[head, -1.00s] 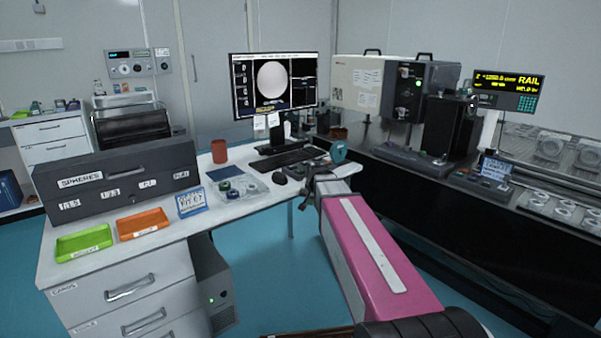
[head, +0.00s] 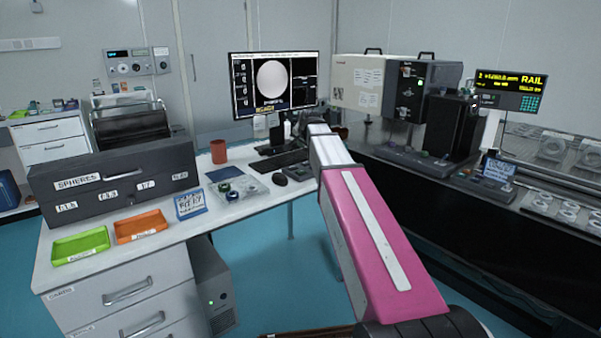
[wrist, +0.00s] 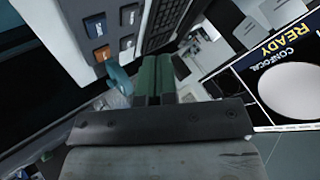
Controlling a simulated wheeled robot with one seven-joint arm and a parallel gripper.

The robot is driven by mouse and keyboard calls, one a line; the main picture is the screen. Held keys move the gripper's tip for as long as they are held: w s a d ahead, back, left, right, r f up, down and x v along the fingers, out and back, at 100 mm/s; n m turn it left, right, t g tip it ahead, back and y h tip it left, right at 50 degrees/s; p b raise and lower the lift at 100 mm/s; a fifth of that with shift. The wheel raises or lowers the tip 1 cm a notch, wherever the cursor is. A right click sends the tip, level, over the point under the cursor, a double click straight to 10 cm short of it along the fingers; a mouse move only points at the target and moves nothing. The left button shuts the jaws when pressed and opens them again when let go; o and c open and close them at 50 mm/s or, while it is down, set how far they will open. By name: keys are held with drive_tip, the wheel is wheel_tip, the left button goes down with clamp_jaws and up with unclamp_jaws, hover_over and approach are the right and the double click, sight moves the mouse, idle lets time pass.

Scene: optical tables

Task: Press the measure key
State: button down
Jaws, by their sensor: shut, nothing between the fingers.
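A small keypad with one orange key (wrist: 102,53) and several dark blue-grey keys (wrist: 127,42) shows at the upper left of the wrist view. The key labels are too small to read, so I cannot tell which is the measure key. My gripper (wrist: 158,62) shows its green fingers side by side, shut and empty. The fingertips appear beside the keypad, to its right in the wrist view; I cannot tell their height above the desk. The monitor (head: 275,85) shows a grey disc; the wrist view reads "CONFOCAL READY".
A light-blue object (wrist: 118,78) is close by the fingers. An orange tray (head: 141,226), green tray (head: 80,246) and spheres cabinet (head: 115,182) stand left. A dark bench holds instruments at right.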

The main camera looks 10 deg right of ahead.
sight(302, 171)
drive_tip(key=shift+f, duration=0.1)
drive_tip(key=shift+f, duration=4.35)
drive_tip(key=shift+f, duration=0.15)
drive_tip(key=shift+f, duration=0.25)
drive_tip(key=shift+f, duration=0.4)
drive_tip(key=shift+r, duration=0.8)
drive_tip(key=shift+r, duration=0.1)
drive_tip(key=shift+r, duration=2.4)
